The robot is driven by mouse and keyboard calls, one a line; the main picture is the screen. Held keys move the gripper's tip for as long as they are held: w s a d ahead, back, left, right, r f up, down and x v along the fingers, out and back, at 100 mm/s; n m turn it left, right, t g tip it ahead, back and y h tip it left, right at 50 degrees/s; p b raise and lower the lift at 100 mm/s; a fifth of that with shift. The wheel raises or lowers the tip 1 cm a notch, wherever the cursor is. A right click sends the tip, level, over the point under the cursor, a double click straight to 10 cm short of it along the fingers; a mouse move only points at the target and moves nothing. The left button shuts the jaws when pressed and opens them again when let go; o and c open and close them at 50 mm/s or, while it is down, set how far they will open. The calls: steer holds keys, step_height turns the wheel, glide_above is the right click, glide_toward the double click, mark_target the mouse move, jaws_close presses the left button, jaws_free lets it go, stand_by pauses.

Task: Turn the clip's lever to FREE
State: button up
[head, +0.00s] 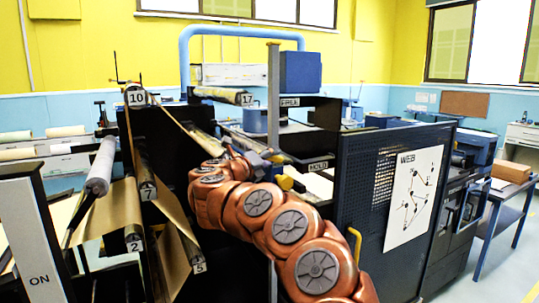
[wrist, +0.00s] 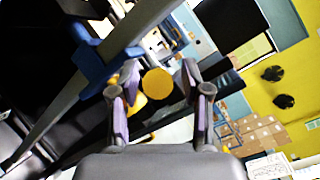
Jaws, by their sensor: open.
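A round yellow knob (wrist: 157,83), which looks like the end of the clip's lever, shows in the wrist view between my two fingertips. In the head view a yellow knob (head: 285,182) sits low, beside the HOLD label (head: 318,166). The FREE label (head: 289,101) is higher, by the grey post (head: 273,90). A blue part (wrist: 92,62), perhaps the clip, sits on a grey bar in the wrist view. My gripper (wrist: 160,75) is open, with a finger on either side of the knob; I cannot tell whether they touch it. In the head view my arm hides much of the clip.
A dark perforated panel with a WEB diagram (head: 413,195) stands to the right of my arm. Numbered rollers and brown paper (head: 120,215) are at the left. A blue pipe frame (head: 240,31) arches behind. Open floor (head: 500,255) shows at the far right.

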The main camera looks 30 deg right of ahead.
steer(key=shift+w+d, duration=0.1)
steer(key=shift+d, duration=0.1)
steer(key=shift+c, duration=0.4)
jaws_close()
